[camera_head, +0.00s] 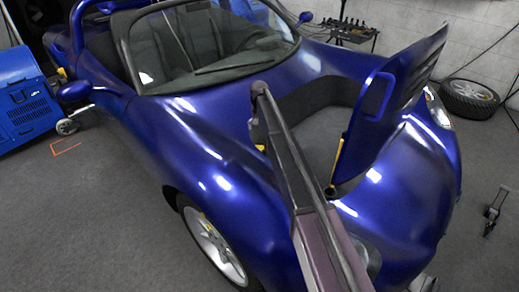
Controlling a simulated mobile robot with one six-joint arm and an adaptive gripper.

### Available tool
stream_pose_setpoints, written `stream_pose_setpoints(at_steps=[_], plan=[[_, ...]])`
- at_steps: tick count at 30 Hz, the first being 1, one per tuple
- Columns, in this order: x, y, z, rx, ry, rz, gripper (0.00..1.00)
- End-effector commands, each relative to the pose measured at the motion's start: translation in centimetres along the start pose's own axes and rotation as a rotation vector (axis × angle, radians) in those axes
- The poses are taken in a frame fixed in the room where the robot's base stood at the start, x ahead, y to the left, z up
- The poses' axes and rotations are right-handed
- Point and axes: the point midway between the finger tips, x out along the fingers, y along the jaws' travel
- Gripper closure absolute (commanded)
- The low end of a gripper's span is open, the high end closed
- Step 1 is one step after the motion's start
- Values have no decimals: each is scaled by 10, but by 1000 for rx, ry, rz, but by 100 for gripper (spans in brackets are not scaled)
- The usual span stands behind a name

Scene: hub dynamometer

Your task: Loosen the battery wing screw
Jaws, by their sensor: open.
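Neither the battery nor its wing screw can be made out. A blue open-top car (215,150) fills the middle of the head view. A blue vented panel (395,100) stands raised over an opening in its front. Inside the opening is a dark grey bay (318,145), whose near left part is hidden. A long dark bar (318,235) crosses from the bottom edge up to the bay's left side; I cannot tell whether it is part of my arm. No gripper fingers are visible.
A yellow strut (345,147) stands by the raised panel. A blue machine (27,98) is at the left. A wheel (470,97) lies by the back wall, near a small tool table (342,33). Grey floor is clear at the lower left.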

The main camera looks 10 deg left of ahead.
Motion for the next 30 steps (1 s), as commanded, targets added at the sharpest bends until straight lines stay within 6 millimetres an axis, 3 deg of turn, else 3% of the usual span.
stream_pose_setpoints(at_steps=[30], plan=[[82, 0, 0, 0, 0, 0, 3]])
